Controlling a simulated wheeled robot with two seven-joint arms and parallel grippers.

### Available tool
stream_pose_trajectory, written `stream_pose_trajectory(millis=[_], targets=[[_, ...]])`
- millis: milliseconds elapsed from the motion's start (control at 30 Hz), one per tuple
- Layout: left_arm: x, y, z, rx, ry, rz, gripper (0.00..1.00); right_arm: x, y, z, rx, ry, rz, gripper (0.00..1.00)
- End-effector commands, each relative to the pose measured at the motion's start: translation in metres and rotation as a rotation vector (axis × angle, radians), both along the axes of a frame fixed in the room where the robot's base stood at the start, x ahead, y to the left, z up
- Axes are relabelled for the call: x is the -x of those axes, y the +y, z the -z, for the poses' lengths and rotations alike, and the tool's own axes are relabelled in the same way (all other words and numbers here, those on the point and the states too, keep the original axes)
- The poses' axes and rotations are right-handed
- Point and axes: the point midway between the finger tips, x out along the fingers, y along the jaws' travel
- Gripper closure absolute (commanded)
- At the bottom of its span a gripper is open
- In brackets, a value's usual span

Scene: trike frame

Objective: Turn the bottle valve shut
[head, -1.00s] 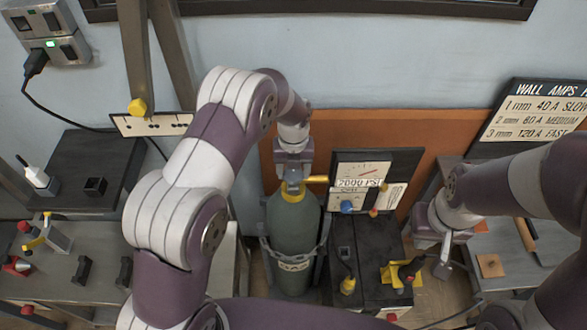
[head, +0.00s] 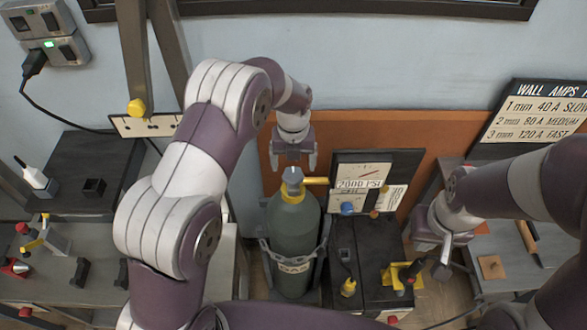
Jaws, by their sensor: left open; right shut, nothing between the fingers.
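The green gas bottle (head: 294,232) stands upright behind a chain in its holder, right of my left arm. Its grey valve (head: 293,178) sits on top, above a yellow collar, with a yellow outlet (head: 316,181) pointing right. My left gripper (head: 294,166) points down just above the valve with its fingers apart and nothing held. Whether the fingertips still overlap the valve top is hard to tell. My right gripper (head: 442,268) is at the right, shut and empty, away from the bottle.
A gauge panel (head: 362,184) with a blue knob stands just right of the bottle, on a dark cabinet (head: 368,250). A yellow holder with a torch (head: 403,275) sits near my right gripper. An orange board (head: 400,130) is behind. A cluttered grey bench (head: 110,245) lies left.

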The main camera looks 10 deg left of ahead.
Motion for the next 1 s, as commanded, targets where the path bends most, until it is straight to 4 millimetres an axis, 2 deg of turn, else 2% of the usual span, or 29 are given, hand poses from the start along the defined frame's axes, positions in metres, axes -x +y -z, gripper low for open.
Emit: stream_pose_trajectory(millis=[100,267,300,333,467,900,1000], targets=[[-0.001,0.0,-0.031,0.001,-0.006,0.0,0.13,0.0,0.0,0.01,0.0,0.0,0.0,1.0],[-0.001,0.0,-0.07,0.001,-0.005,0.0,0.13,0.0,0.0,0.014,0.0,0.0,0.0,1.0],[0.0,0.0,-0.084,0.001,-0.002,0.0,0.13,0.0,0.0,0.0,0.0,0.001,0.0,1.0],[0.0,0.0,-0.088,0.001,-0.002,0.0,0.13,0.0,0.0,-0.003,0.0,0.0,0.0,1.0],[0.0,0.0,-0.094,0.0,-0.001,0.0,0.13,0.0,0.0,-0.006,0.0,0.0,0.0,1.0],[0.0,0.0,-0.093,0.001,-0.002,0.0,0.13,0.0,0.0,-0.005,0.0,0.0,0.0,1.0],[-0.001,0.0,-0.093,0.001,-0.004,-0.068,0.13,0.0,0.0,-0.005,0.0,0.0,0.0,1.0]])
